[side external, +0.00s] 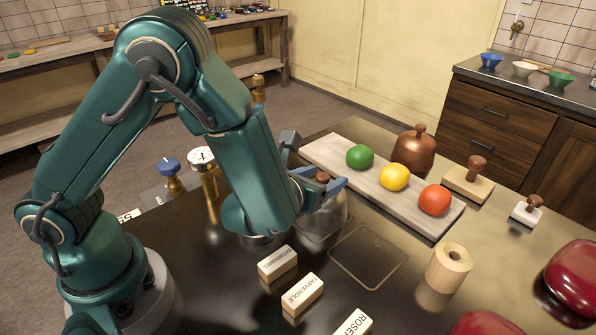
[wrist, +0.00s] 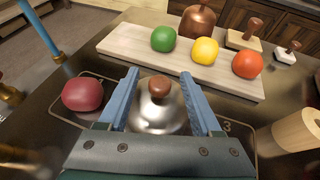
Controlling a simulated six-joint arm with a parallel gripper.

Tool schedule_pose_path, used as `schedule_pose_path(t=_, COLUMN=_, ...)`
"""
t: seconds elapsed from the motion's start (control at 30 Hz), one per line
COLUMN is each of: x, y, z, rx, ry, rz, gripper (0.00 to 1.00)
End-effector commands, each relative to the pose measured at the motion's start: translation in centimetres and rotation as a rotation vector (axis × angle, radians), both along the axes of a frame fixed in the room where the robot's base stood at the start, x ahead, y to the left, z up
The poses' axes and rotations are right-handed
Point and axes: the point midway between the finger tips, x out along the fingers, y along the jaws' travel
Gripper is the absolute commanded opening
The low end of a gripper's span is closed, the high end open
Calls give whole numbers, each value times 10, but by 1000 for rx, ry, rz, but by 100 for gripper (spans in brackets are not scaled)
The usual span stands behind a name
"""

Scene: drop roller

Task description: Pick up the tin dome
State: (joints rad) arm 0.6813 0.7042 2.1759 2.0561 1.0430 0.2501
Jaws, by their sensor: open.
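The tin dome (wrist: 158,109) is a shiny silver cover with a brown wooden knob. It stands on the dark table, and in the side view (side external: 325,222) my arm and gripper partly hide it. My gripper (wrist: 163,75) is open, with one blue finger on each side of the dome's knob in the wrist view. In the side view my gripper (side external: 321,186) is at the height of the knob. I cannot tell whether the fingers touch it.
A pale board (side external: 325,156) behind the dome carries green, yellow and red balls. A copper dome (side external: 414,153) stands behind it. A dark red ball (wrist: 83,94) is left of the dome. A wooden cylinder (side external: 449,268) and name blocks (side external: 302,295) stand nearer the front.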

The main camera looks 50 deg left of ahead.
Motion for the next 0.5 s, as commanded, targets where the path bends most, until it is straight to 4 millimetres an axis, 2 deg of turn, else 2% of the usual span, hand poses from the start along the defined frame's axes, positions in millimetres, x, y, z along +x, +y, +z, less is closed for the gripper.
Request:
schedule_pose_path(t=0.1, x=0, y=0, z=0, rx=0, ry=0, rz=0, gripper=65)
schedule_pose_path(t=0.13, x=0, y=0, z=0, rx=0, ry=0, rz=0, gripper=58)
schedule_pose_path(t=0.2, x=0, y=0, z=0, rx=0, ry=0, rz=0, gripper=31)
schedule_pose_path(t=0.27, x=0, y=0, z=0, rx=0, ry=0, rz=0, gripper=8)
schedule_pose_path(t=0.3, x=0, y=0, z=0, rx=0, ry=0, rz=0, gripper=0)
schedule_pose_path(t=0.5, x=0, y=0, z=0, rx=0, ry=0, rz=0, gripper=0)
